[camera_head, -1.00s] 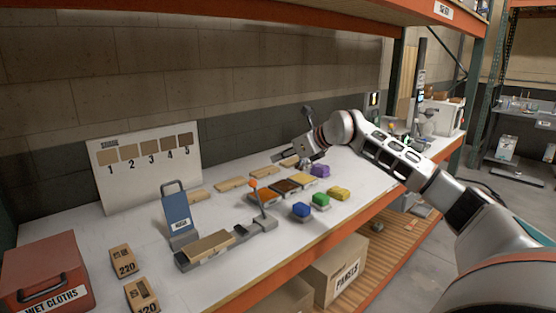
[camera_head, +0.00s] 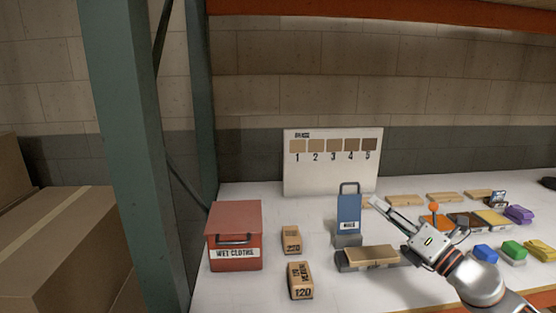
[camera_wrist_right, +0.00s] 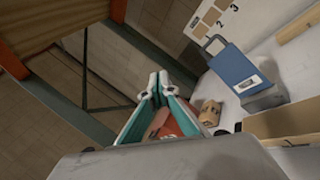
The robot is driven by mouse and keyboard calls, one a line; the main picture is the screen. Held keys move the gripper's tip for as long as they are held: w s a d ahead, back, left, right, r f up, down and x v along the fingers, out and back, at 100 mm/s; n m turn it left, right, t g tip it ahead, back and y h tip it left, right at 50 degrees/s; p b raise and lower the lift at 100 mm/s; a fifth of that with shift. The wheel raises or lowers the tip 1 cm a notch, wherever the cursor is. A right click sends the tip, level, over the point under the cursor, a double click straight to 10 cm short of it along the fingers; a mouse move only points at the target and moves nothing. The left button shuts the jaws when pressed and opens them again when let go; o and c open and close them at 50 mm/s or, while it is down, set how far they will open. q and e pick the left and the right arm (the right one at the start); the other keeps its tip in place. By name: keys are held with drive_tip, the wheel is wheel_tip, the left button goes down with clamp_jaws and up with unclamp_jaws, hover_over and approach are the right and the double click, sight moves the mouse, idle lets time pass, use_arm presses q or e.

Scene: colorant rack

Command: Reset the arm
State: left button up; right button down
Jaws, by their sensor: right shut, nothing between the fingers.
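My right gripper (camera_head: 384,205) reaches in from the lower right in the head view, its fingers pointing up and left over the white bench, beside the blue handled block (camera_head: 349,213). Its fingers are shut with nothing between them; the fingertips show in the right wrist view (camera_wrist_right: 158,82). A light wooden block (camera_head: 372,255) lies on the grey fixture just left of and below the gripper. My left gripper is not in view.
A red wet cloths box (camera_head: 235,228) and two sanding blocks (camera_head: 291,240) (camera_head: 300,281) stand at left. A numbered shade board (camera_head: 331,185) leans at the back. Coloured blocks, including a green one (camera_head: 512,250), lie at right. A green rack post (camera_head: 140,120) rises at left.

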drive_tip(key=s+d+f+m+g+h, duration=0.1)
drive_tip(key=s+d+f+m+h, duration=0.4)
drive_tip(key=s+f+m+h, duration=0.45)
drive_tip(key=s+d+f+m+g+h, duration=0.1)
drive_tip(key=s+d+f+m+h, duration=0.45)
drive_tip(key=m, duration=0.75)
drive_tip(key=s+d+f+m+g+h, duration=0.3)
drive_tip(key=s+f+g, duration=0.5)
drive_tip(key=s+f, duration=0.9)
drive_tip(key=w+a+f+m+t+y, duration=0.1)
drive_tip(key=a+f+m+t+y, duration=0.2)
drive_tip(key=a+f+y, duration=0.6)
drive_tip(key=a+f+m, duration=0.1)
drive_tip(key=a+f, duration=0.4)
drive_tip(key=a, duration=0.3)
drive_tip(key=shift+w+a, duration=0.15)
drive_tip(key=shift+a, duration=0.05)
